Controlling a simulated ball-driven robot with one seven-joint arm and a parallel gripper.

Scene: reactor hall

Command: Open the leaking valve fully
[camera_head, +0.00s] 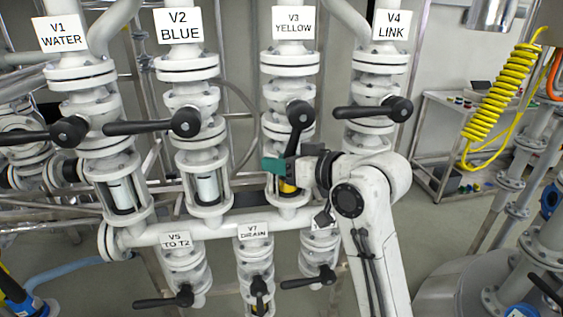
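The V3 YELLOW valve has a black lever (297,132) that points down, nearly along its pipe, with a slight lean to the left. My gripper (276,164), with teal fingers, is at the lower end of this lever. The lever's tip is hidden there, and I cannot tell whether the fingers are closed on it. Below, a sight glass with yellow liquid (288,188) is partly covered by the gripper. The V3 label (293,23) is above. I see no drip or puddle that marks a leak.
The levers of V1 (45,134), V2 (155,125) and V4 (372,111) lie roughly sideways. Below are the V5 lever (165,300), the V7 DRAIN lever (259,292) pointing down, and another sideways lever (309,280). A yellow coiled hose (500,90) hangs at the right.

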